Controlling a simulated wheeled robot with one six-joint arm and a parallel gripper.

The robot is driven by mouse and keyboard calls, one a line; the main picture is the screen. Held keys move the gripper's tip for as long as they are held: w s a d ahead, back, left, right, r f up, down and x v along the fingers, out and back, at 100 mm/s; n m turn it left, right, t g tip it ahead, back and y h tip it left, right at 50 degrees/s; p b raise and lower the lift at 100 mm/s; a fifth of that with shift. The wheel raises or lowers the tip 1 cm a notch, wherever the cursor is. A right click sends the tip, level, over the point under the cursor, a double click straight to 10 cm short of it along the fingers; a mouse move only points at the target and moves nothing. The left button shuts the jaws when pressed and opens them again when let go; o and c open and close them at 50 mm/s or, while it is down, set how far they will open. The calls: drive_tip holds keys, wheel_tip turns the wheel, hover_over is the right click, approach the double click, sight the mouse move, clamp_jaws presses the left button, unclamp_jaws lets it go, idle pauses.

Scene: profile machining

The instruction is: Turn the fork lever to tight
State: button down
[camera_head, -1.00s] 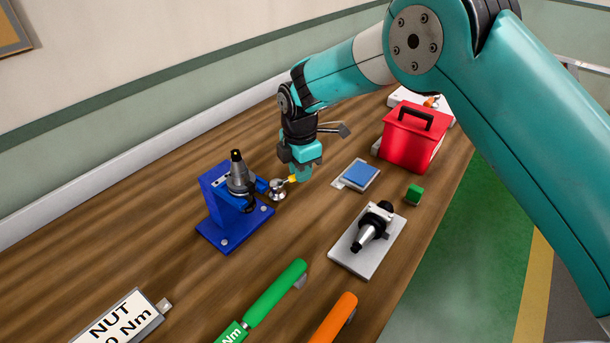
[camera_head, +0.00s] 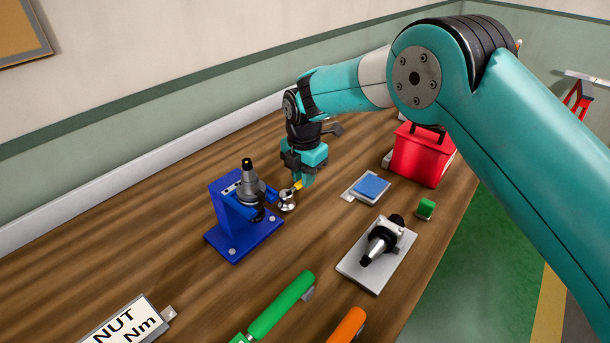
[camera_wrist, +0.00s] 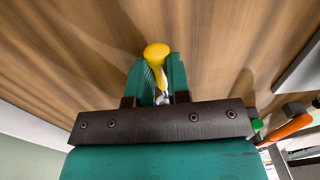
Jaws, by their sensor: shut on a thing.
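The blue stand (camera_head: 224,212) is bolted to the wooden bench and carries a dark tapered tool holder (camera_head: 250,183) upright in its fork. A silver round fitting (camera_head: 287,200) sits at the right of the stand. A short lever with a yellow end (camera_head: 298,186) reaches from this fitting to my gripper (camera_head: 302,181). In the wrist view the yellow knob (camera_wrist: 156,54) and a shiny metal part lie between the green fingers of my gripper (camera_wrist: 158,75). My gripper is shut on the lever. The fingertips partly hide the lever, and no tight mark is readable.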

drive_tip(key=shift+a, duration=0.1)
drive_tip(key=c, duration=1.1)
unclamp_jaws()
wheel_tip(320, 180, up, 17)
drive_tip(key=shift+r+b, duration=0.2)
drive_tip(key=shift+b, duration=0.85)
